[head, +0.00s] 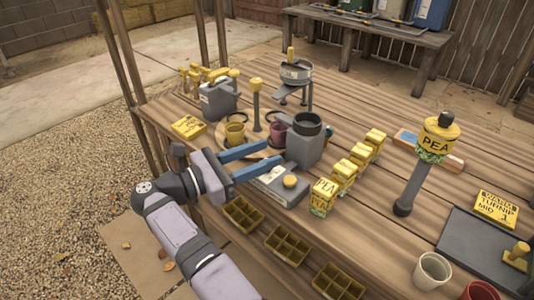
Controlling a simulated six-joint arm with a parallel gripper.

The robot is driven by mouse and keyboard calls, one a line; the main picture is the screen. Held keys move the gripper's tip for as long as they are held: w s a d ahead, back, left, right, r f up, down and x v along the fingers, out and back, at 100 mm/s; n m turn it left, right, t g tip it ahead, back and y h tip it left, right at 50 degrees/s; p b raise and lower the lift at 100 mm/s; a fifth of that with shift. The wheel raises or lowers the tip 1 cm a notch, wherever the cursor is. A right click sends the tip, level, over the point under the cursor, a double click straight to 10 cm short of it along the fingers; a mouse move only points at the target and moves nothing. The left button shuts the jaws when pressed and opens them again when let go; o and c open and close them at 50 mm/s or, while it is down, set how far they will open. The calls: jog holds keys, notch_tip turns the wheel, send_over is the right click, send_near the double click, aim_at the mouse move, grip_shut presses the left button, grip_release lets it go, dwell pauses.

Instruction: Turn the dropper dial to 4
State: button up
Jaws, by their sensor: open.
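My gripper (273,153) is open, its two blue fingers apart and pointing right over the near-left part of the bench, with nothing visible between them. Just below and right of the fingers is a low grey box (270,188) with a round yellow knob (289,181) on top. An upright yellow-topped device labelled PEA (436,141), with a black top and grey stem, stands at the right, well away from my gripper. I cannot tell for certain which of these is the dropper. No dial numbers are readable.
A grey canister (306,138) stands close beyond the fingertips. Yellow PEA packets (325,195) stand in a row to its right. Bare planks (370,215) lie between.

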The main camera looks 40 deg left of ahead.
jog(key=shift+r+p, duration=1.7)
jog(key=shift+r, duration=0.45)
